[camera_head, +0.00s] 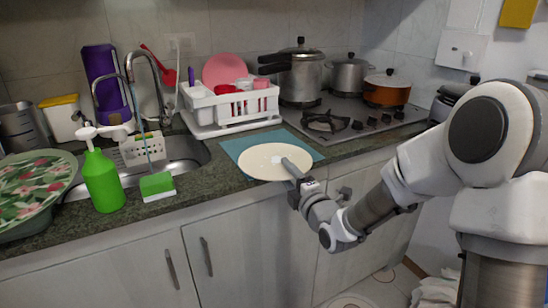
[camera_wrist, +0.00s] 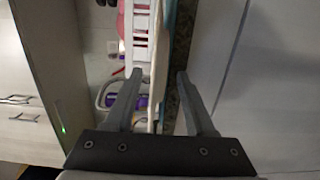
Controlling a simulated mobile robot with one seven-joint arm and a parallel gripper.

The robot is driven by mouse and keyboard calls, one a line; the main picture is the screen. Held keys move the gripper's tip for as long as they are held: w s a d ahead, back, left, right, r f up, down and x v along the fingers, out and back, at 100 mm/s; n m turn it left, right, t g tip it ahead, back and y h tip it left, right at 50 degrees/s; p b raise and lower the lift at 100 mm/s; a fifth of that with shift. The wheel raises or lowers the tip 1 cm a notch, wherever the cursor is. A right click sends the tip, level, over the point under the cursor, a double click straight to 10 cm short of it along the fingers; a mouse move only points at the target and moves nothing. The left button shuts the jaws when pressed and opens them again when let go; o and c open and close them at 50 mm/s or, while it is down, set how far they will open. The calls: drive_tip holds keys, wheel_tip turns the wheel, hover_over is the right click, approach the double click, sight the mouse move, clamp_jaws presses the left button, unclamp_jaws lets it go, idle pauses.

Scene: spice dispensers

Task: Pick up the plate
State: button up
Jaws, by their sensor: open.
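The plate (camera_head: 262,158) is round and cream-white, lying flat over a blue mat (camera_head: 313,153) near the counter's front edge. My gripper (camera_head: 287,164) reaches in from the front right, with one finger visible above the plate's near rim. The other finger is hidden in the head view. In the wrist view, my gripper (camera_wrist: 158,74) is open, with one finger on each side of the plate (camera_wrist: 155,88), seen nearly edge-on as a thin pale strip. I cannot tell whether either finger touches it.
A white dish rack (camera_head: 235,106) stands behind the plate. The stove (camera_head: 345,120) with pots is at the right. A green soap bottle (camera_head: 103,178), a green sponge (camera_head: 157,186) and a floral plate (camera_head: 35,185) are at the left. Cabinets (camera_head: 250,245) are below the counter.

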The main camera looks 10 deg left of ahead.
clamp_jaws()
idle(0.3)
drive_tip(key=shift+r, duration=0.1)
